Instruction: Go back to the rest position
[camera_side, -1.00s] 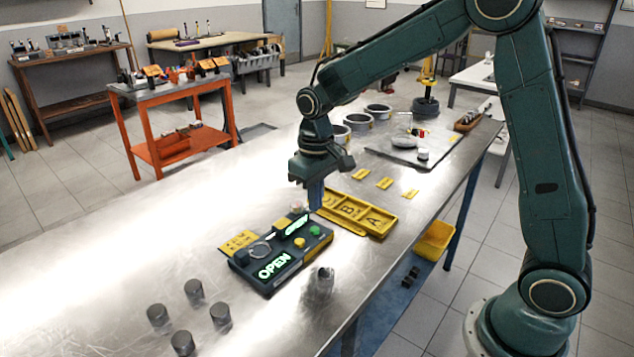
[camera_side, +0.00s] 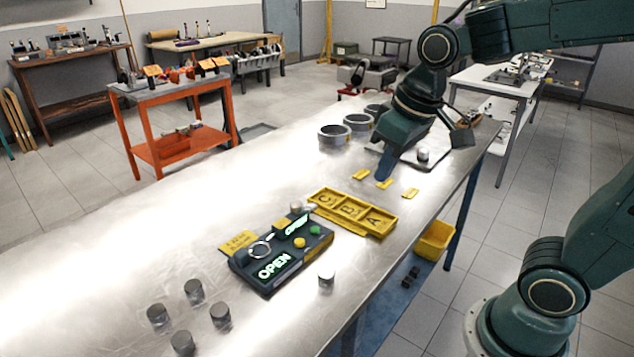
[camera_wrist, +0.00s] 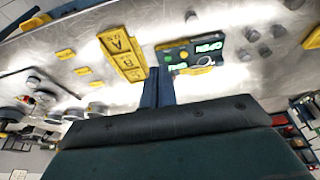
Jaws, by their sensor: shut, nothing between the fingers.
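My gripper (camera_side: 384,168) is above the metal bench near its back right in the side view, fingers together with nothing between them. In the wrist view its two closed blue fingers (camera_wrist: 158,88) show at the middle, above the bench. The dark control box (camera_side: 282,258) with lit OPEN signs, a yellow knob and a green knob stands on the bench. It also shows in the wrist view (camera_wrist: 190,52). The yellow tray (camera_side: 352,212) marked A, B, C lies beside it, with small yellow tags (camera_side: 411,193) behind it.
Several dark cylinders (camera_side: 194,291) stand at the front left of the bench, and one pale-topped cylinder (camera_side: 326,279) stands before the control box. Grey rings (camera_side: 334,134) and a pale plate (camera_side: 462,137) lie at the back.

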